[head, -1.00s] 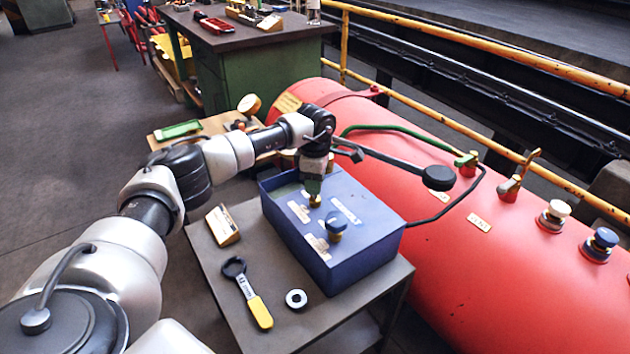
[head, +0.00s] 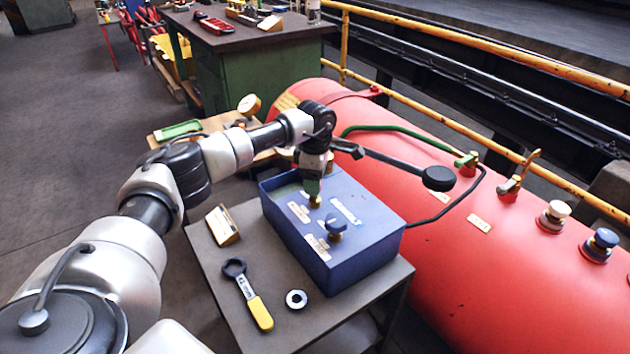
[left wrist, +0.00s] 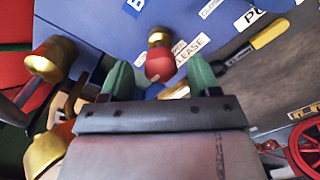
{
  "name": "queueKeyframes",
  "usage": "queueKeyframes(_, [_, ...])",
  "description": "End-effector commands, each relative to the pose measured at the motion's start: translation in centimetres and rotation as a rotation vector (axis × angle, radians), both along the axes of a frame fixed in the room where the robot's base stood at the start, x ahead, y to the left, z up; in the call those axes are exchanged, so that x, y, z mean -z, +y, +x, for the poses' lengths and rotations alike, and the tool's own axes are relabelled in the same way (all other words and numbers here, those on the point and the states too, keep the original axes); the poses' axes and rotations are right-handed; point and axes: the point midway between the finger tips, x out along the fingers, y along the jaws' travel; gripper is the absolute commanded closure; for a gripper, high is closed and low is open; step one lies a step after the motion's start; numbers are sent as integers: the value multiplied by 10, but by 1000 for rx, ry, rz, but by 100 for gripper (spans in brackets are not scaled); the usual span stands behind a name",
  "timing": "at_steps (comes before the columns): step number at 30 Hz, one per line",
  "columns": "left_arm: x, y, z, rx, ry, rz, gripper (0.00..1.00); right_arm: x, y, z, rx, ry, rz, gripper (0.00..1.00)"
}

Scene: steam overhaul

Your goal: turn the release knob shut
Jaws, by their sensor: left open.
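The blue box (head: 375,255) with white and tan labels stands on a small dark table. In the left wrist view, the release knob (left wrist: 160,64) has a red end and a brass part, beside a label reading "RELEASE". My left gripper (head: 314,192) points down over the box. Its two green fingers (left wrist: 160,76) are open, one on each side of the knob, with visible gaps. In the head view the gripper hides most of this knob; only brass (head: 315,202) shows below the fingertips. A blue-topped knob (head: 336,224) stands nearer on the box. My right gripper is not in view.
A yellow-handled spanner (head: 256,308), a ring (head: 296,299) and a small sign block (head: 221,226) lie on the table (head: 215,265). A large red tank (head: 500,260) with valves fills the right. A dark rod with a round black end (head: 438,178) extends over it.

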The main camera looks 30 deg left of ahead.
Motion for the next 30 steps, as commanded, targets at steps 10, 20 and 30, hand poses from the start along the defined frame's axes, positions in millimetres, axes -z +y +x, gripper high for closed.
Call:
queueKeyframes(10, [-70,1,1,-1,-5,-1,39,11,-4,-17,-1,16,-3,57])
queueKeyframes(20, [-98,1,0,-1,-1,-1,39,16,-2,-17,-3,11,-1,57])
queueKeyframes(30, [-98,1,0,-1,-1,-1,39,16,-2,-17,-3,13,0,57])
